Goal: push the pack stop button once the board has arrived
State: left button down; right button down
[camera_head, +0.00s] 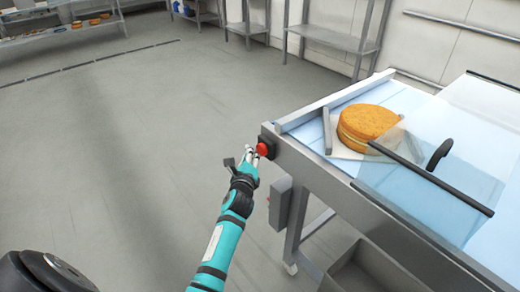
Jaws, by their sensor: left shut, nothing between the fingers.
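The red stop button (263,149) sits on a dark housing at the near left corner of the conveyor table (330,187). My left gripper (254,156) is shut and empty, with its fingertips right at the button's left side. I cannot tell whether they touch it. A pale board (345,152) lies on the blue-white belt near the table's left end, beside a short grey bar (327,131). A round golden layered cake (368,124) stands on the board. A clear panel hides part of the board's right side. My right gripper is out of view.
A clear panel with a black bar (422,175) crosses the belt to the right of the cake. A grey box (280,201) hangs on the table's side, and a grey bin (360,268) is below. Shelves (335,38) stand behind. The floor at left is clear.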

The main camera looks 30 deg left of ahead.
pick_arm(q)
jog(key=shift+s, duration=0.15)
jog(key=s, duration=0.1)
jog(key=s+a+p, duration=0.1)
jog(key=s, duration=0.1)
jog(key=s+a+p, duration=0.1)
jog(key=shift+s, duration=0.25)
dwell(0.9)
jog(key=s+d+f+n+g+h, duration=0.25)
jog(key=s+d+f, duration=0.2)
jog(key=f, duration=0.65)
jog(key=s+d+f+n+g+h, duration=0.1)
jog(key=s+d+f+n+g, duration=0.15)
jog(key=s+f, duration=0.6)
jog(key=s+d+f+n+g+h, duration=0.2)
jog(key=d+f+n, duration=0.2)
jog(key=f, duration=0.9)
jog(key=s+d+f+n+g, duration=0.1)
jog(key=s+f, duration=0.4)
jog(key=s, duration=0.7)
jog(key=s+d+f+n+g+h, duration=0.1)
jog(key=s+f+n+g, duration=0.3)
jog(key=s, duration=0.7)
jog(key=s+d+f+n+g+p, duration=0.1)
jog(key=s+f+n, duration=0.4)
jog(key=s, duration=0.7)
notch_tip(320, 180, down, 3)
jog(key=shift+s+d+r+g, duration=0.25)
jog(key=shift+d+g, duration=0.25)
jog(key=shift+g, duration=0.4)
